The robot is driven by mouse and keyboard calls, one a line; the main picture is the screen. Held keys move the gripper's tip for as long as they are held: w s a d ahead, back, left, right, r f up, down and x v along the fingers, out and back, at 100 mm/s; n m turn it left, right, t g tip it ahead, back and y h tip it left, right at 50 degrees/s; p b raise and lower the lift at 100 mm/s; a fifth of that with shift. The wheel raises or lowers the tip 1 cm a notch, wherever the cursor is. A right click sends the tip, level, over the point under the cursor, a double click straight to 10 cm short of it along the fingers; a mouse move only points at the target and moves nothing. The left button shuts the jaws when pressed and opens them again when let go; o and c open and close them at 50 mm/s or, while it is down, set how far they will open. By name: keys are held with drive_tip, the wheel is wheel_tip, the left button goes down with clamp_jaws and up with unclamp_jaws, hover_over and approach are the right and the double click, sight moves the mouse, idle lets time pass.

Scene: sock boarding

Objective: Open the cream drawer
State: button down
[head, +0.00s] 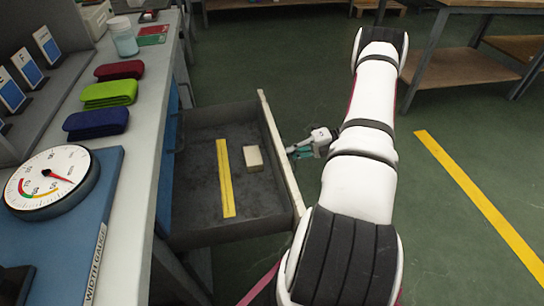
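The cream drawer (280,160) stands pulled well out from under the workbench, its cream front edge facing right. Its dark grey inside shows, with a yellow ruler-like strip (225,178) and a small cream block (253,157) lying in it. My gripper (296,151) is at the outer side of the drawer front, about midway along it, with its fingers right by the front. The handle is hidden from this view. The fingers are too small and partly hidden to tell whether they are open or shut.
On the workbench (135,195) lie red, green and navy folded socks (97,124), a round dial gauge (50,180) on a blue board, and a jar (123,37). Green floor with a yellow line (480,205) is clear on the right. Another table (455,68) stands at the back right.

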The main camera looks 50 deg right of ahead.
drive_tip(key=shift+v, duration=1)
drive_tip(key=shift+f, duration=0.2)
drive_tip(key=c, duration=2)
unclamp_jaws()
drive_tip(key=v, duration=1.2)
